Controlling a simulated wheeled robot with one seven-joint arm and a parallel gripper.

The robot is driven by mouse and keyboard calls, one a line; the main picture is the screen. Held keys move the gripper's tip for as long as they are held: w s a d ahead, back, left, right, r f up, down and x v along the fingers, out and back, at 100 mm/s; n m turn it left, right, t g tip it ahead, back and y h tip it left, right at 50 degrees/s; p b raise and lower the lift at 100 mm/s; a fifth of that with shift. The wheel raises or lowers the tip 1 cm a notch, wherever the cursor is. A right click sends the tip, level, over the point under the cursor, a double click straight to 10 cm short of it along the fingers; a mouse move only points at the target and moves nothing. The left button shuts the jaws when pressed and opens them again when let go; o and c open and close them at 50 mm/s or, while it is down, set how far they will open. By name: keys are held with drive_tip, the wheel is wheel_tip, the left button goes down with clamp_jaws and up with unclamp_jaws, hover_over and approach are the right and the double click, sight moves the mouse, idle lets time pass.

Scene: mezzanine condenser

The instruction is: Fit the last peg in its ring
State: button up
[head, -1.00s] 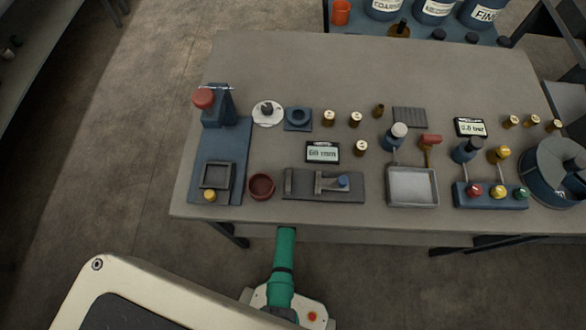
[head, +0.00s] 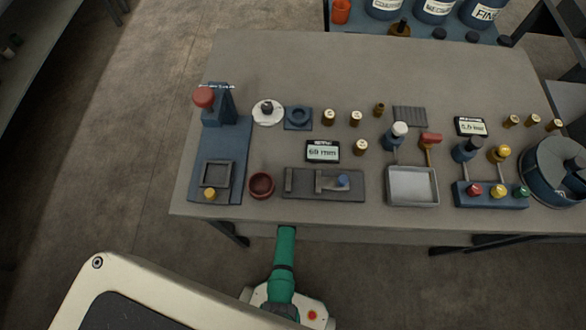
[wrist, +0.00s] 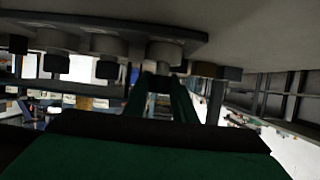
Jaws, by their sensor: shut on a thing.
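My gripper (wrist: 162,78) shows in the wrist view as two dark green fingers pointing up under a dark plate (wrist: 75,27). The fingers are shut on what seems to be a peg, mostly hidden between their tips. A round grey ring (wrist: 165,52) on the plate's underside lies right at the tips. I cannot tell whether the peg is inside it. Several other rings hang along the plate, with dark peg ends below them, such as this peg (wrist: 107,70). In the head view my green arm runs to the table's front edge, and my gripper is hidden beneath.
The tabletop (head: 300,60) above holds a grey fixture (head: 300,185), a red bowl (head: 261,185), a metal tray (head: 412,187), a row of coloured knobs (head: 498,191) and several brass pieces. Table legs (head: 232,233) stand under the front edge. Open floor lies at left.

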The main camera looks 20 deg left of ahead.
drive_tip(key=shift+f, duration=0.4)
idle(1.1)
drive_tip(key=o, duration=1.1)
drive_tip(key=shift+s, duration=0.1)
drive_tip(key=shift+s+r, duration=0.3)
drive_tip(key=shift+s, duration=0.4)
drive_tip(key=shift+d+v, duration=0.1)
drive_tip(key=shift+v, duration=2.2)
drive_tip(key=shift+d+v, duration=0.15)
drive_tip(key=shift+v, duration=2.15)
drive_tip(key=s+d+r+m+t+h, duration=0.1)
drive_tip(key=s+d+r, duration=0.3)
drive_tip(key=s+r, duration=0.35)
drive_tip(key=s+d+r+m+h, duration=0.1)
drive_tip(key=s+d+r, duration=0.3)
drive_tip(key=s+r, duration=0.3)
drive_tip(key=shift+m+t+h, duration=0.5)
drive_tip(key=shift+t+h, duration=0.2)
drive_tip(key=s+d+r, duration=0.2)
drive_tip(key=s+r, duration=0.1)
drive_tip(key=r, duration=0.3)
drive_tip(key=s+d+r, duration=0.2)
drive_tip(key=s+r, duration=0.2)
drive_tip(key=r, duration=0.3)
drive_tip(key=s+d+r, duration=0.2)
drive_tip(key=s+r, duration=0.2)
drive_tip(key=r, duration=0.3)
drive_tip(key=shift+d+r, duration=0.15)
